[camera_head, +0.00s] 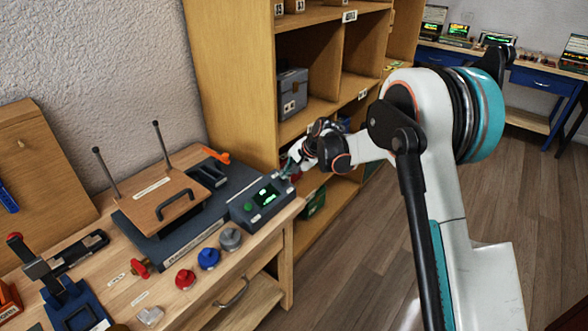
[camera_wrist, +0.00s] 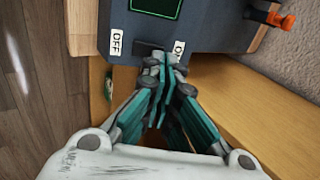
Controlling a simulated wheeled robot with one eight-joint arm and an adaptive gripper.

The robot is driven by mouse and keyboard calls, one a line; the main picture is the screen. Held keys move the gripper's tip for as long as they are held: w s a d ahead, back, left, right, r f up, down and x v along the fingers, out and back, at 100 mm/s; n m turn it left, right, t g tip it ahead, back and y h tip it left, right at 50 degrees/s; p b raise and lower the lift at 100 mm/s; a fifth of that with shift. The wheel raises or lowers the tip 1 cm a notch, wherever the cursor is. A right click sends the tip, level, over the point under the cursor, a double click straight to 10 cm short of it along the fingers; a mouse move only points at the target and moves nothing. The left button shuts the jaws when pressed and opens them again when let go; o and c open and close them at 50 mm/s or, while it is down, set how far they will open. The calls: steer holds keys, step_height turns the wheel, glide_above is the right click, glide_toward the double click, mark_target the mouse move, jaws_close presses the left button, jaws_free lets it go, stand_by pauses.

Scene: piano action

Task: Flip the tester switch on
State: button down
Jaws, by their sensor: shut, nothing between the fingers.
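The tester (camera_head: 250,207) is a dark grey box with a lit green screen at the right end of the bench. It fills the top of the wrist view (camera_wrist: 205,35), with an OFF label (camera_wrist: 117,43) on the left and an ON label (camera_wrist: 179,48) on the right. The dark switch (camera_wrist: 148,48) sits between the labels. My gripper (camera_wrist: 162,62) is shut and empty. Its tips are right beside the switch, towards the ON label and partly covering it. I cannot tell whether they touch. In the head view my gripper (camera_head: 290,170) is at the tester's right end.
A grey test bed with a wooden lid (camera_head: 160,205) lies left of the tester. Red (camera_head: 185,279), blue (camera_head: 209,259) and grey (camera_head: 230,239) knobs line the bench front. A wooden shelf unit (camera_head: 235,90) stands close behind. Open floor lies to the right.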

steer(key=shift+w+a+f, duration=0.15)
steer(key=shift+a+f, duration=0.05)
steer(key=shift+f, duration=0.15)
steer(key=shift+w+a+f+g+h, duration=0.1)
steer(key=shift+w+a+g+h, duration=0.15)
steer(key=shift+a+g+h, duration=0.15)
steer(key=shift+d+f, duration=0.1)
steer(key=shift+f, duration=0.05)
steer(key=shift+s+d, duration=0.15)
steer(key=shift+s+d+f, duration=0.15)
steer(key=shift+s+d, duration=0.2)
steer(key=shift+d, duration=0.15)
steer(key=w+a+r+p+v, duration=0.1)
steer(key=p+v, duration=0.3)
steer(key=v, duration=0.9)
steer(key=shift+w+a+r, duration=0.15)
steer(key=shift+a+r, duration=0.3)
steer(key=shift+r, duration=0.05)
